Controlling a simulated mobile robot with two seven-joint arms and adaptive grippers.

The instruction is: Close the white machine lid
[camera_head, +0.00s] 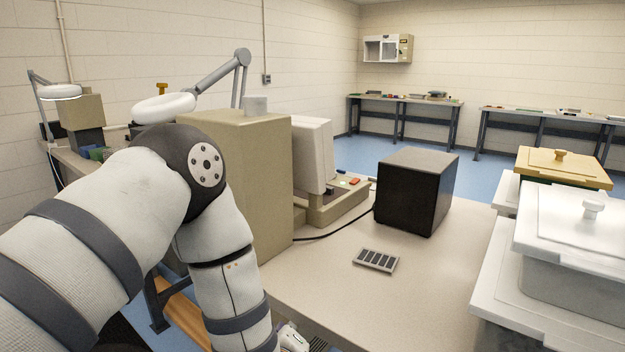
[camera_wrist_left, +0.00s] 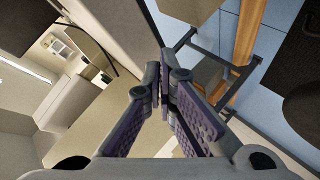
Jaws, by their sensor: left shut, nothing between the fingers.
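The white lid (camera_head: 312,152) stands raised, nearly upright, on the beige badge press (camera_head: 335,205) in the head view. It is partly hidden behind a tall beige housing (camera_head: 240,180). My left arm comes in from the left and bends down in front of that housing, with its wrist at the bottom edge of the head view. In the left wrist view my left gripper (camera_wrist_left: 165,78) is shut with nothing between its fingers. It is below the tabletop's front area or beside its edge; I cannot tell its exact distance. I do not see it touching the lid. My right gripper is out of view.
A black box (camera_head: 415,190) and a small grey slotted tray (camera_head: 376,260) are on the table. White lidded bins (camera_head: 575,240) and a yellow-lidded bin (camera_head: 562,168) stand at the right. A dark cable runs from the press. The table's front middle is clear.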

